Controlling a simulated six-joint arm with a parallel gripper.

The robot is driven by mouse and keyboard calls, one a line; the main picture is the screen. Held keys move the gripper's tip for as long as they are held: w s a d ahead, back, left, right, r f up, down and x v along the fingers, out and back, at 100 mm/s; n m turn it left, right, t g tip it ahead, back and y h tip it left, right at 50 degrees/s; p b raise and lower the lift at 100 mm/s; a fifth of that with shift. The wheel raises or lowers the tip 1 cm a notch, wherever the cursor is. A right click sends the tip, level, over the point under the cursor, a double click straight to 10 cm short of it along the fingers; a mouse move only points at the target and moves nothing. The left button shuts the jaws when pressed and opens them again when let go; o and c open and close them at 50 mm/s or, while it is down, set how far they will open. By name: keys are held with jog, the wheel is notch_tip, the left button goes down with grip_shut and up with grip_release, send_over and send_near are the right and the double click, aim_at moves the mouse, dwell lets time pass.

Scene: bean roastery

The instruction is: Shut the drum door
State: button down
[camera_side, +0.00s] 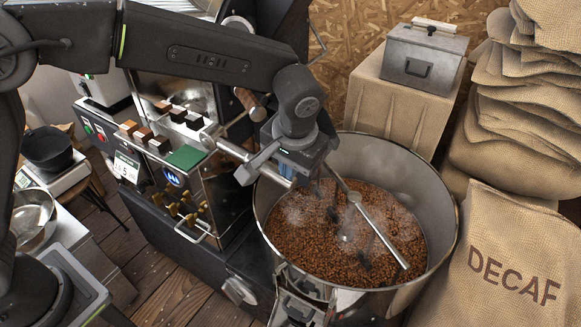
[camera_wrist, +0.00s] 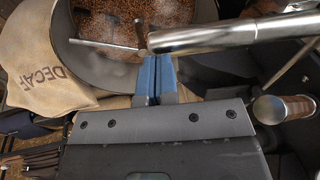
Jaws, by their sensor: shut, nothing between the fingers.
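The roaster (camera_side: 170,185) is a dark and shiny metal machine at the left of the side view. A thick metal bar (camera_side: 232,150) sticks out from its front towards my gripper; it looks like the drum door's lever. My gripper (camera_side: 288,167) is shut and empty at the bar's outer end, above the round bin. In the wrist view, the blue fingers (camera_wrist: 157,62) are together just beside the bar's end (camera_wrist: 230,37). I cannot tell whether they touch. The door panel is largely hidden by my arm and wrist, so I cannot tell how far open it is.
The round cooling bin (camera_side: 440,240) holds brown beans (camera_side: 330,235) and metal stirring arms (camera_side: 375,228) below my gripper. A wooden-handled part (camera_side: 250,105) stands close by; a wooden grip shows in the wrist view (camera_wrist: 285,108). Sacks (camera_side: 520,255) fill the right side.

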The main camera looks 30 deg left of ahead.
jog(key=shift+w+a+f, duration=0.1)
jog(key=shift+f, duration=0.45)
jog(key=shift+f+y, duration=0.4)
jog(key=shift+f, duration=0.45)
jog(key=a+f+m+y, duration=0.1)
jog(key=a+f+y, duration=1.1)
jog(key=a+f, duration=0.4)
jog(key=shift+f+t, duration=0.3)
jog(key=shift+f, duration=1.05)
